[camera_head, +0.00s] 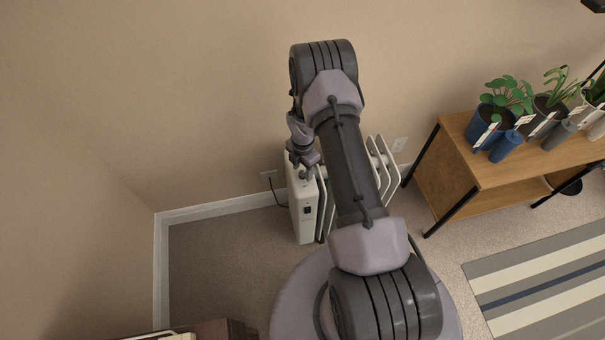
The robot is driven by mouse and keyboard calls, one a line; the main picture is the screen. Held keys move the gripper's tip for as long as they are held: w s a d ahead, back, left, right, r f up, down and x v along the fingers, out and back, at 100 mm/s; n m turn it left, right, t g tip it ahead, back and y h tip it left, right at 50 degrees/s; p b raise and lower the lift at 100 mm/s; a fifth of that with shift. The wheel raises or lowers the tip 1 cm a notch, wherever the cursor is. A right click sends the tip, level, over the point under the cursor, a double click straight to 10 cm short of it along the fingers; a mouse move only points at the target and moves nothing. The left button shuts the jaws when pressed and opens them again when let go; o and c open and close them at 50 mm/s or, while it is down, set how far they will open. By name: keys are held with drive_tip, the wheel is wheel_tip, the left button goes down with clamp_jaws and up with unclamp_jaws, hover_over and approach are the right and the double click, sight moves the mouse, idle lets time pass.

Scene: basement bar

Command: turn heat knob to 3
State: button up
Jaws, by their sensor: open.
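A white radiator heater (304,212) stands on the carpet against the wall, with its control end facing the camera side. A small dark panel (307,210) shows on that end. I cannot make out a heat knob or its setting; it is too small or hidden. My gripper (305,172) hangs over the top of the heater's control end. It looks empty, and its fingers are small and partly blurred against the heater. I cannot tell whether it touches the heater. My arm hides much of the heater's finned body.
A wooden bench (484,172) with several potted plants (506,97) and a blue bottle (506,146) stands to the right. A striped rug (545,285) lies at the lower right. The carpet left of the heater (225,250) is clear.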

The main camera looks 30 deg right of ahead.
drive_tip(key=shift+f, duration=0.65)
clamp_jaws()
